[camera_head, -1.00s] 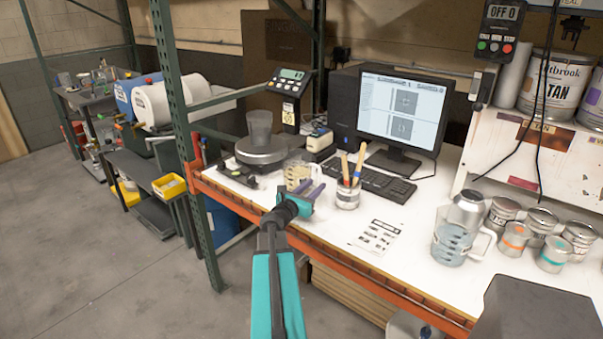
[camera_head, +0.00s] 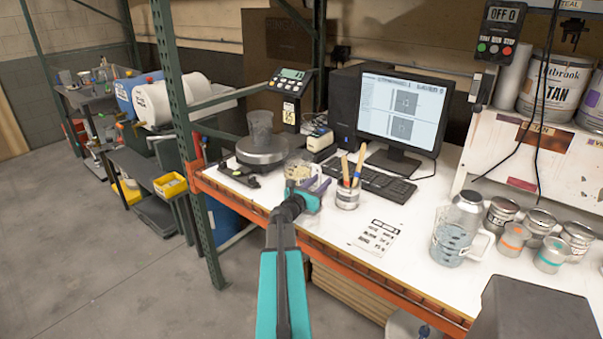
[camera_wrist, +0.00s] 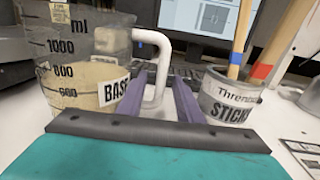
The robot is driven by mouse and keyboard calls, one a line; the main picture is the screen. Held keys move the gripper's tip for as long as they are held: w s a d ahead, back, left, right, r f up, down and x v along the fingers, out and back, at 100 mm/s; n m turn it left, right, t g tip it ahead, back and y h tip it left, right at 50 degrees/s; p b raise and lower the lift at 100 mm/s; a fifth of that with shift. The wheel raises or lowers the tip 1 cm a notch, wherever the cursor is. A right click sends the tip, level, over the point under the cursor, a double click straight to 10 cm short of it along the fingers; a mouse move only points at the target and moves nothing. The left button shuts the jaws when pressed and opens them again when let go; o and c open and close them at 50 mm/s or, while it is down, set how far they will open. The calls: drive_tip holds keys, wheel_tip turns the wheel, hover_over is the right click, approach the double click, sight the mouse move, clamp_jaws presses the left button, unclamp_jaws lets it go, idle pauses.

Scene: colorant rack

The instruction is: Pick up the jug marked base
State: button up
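The jug marked base (camera_head: 297,170) is a clear measuring jug with cream liquid, standing on the white bench. In the wrist view the jug (camera_wrist: 75,85) is at the left, with its BASE label, volume marks and pale looped handle (camera_wrist: 163,65). My gripper (camera_head: 318,187) is low at the jug's near right side. In the wrist view my gripper (camera_wrist: 158,98) has its two purple fingers apart, with the handle between them. A gap shows, mostly on the left side. The fingertips are partly hidden, and I cannot tell whether either finger touches the handle.
A cup of sticks (camera_head: 347,195) stands close to the right of my gripper. A scale with a clear cup (camera_head: 260,130) is behind left. The keyboard (camera_head: 370,182) and monitor (camera_head: 402,115) are behind. Another jug (camera_head: 456,238) and several cans stand far right.

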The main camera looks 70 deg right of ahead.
drive_tip(key=shift+s+d+p, duration=0.2)
drive_tip(key=shift+d+p, duration=0.1)
drive_tip(key=shift+d, duration=0.6)
drive_tip(key=shift+s+d+p, duration=0.2)
drive_tip(key=shift+d+p, duration=0.1)
drive_tip(key=shift+d, duration=0.55)
clamp_jaws()
drive_tip(key=shift+r, duration=0.15)
idle(0.4)
